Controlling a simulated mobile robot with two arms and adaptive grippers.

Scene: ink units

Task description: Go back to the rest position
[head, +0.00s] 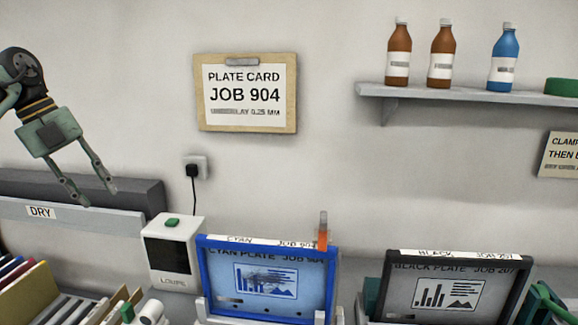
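My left gripper (100,196) hangs in the air at the upper left, its two fingers pointing down and to the right. The fingers are spread apart with nothing between them. It shows in front of the wall and the grey ledge marked DRY (100,218). My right gripper is not clearly in view; a green part shows at the lower right edge, and I cannot tell what it is.
A white LOUPE box (173,252) stands left of the blue-framed cyan plate (268,280). A black-framed plate (450,290) stands to the right. A shelf (470,97) holds bottles. A plate card (246,92) hangs on the wall.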

